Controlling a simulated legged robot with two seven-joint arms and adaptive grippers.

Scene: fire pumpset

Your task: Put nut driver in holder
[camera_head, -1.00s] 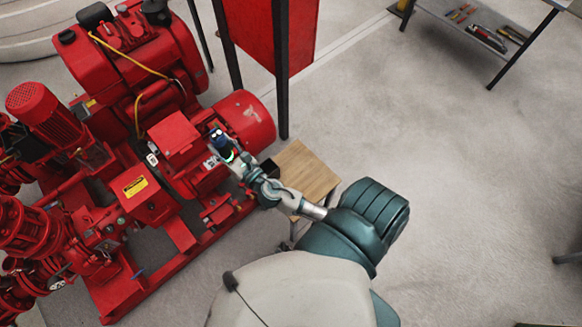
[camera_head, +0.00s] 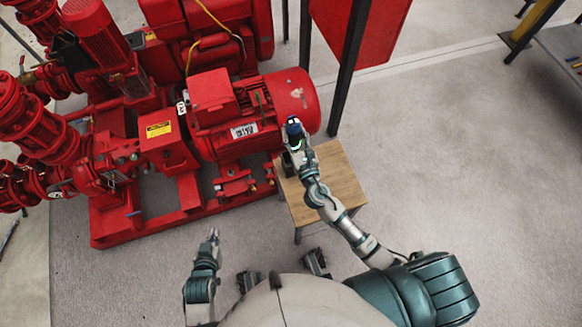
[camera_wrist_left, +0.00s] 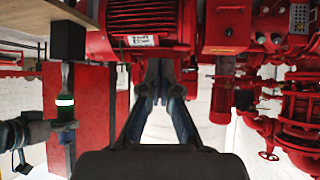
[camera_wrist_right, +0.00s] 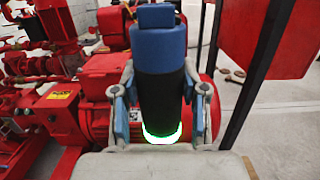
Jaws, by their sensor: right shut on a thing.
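The nut driver (camera_wrist_right: 160,70) has a blue top, a black body and a glowing green-white ring. My right gripper (camera_wrist_right: 160,105) is shut around its body, and the driver stands roughly upright. In the head view, the driver (camera_head: 294,130) and my right gripper (camera_head: 297,150) are over the left side of a small wooden table. A dark block, apparently the holder (camera_head: 286,166), shows at the table's left edge, partly covered by the gripper. In the inverted left wrist view, the driver's (camera_wrist_left: 66,78) thin end points at it; contact cannot be told. My left gripper (camera_head: 214,236) is empty, fingertips together.
The wooden table (camera_head: 335,190) is otherwise bare. The red pumpset (camera_head: 215,115) stands close behind and left. A dark post (camera_head: 347,70) and red panel (camera_head: 385,25) rise behind the table.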

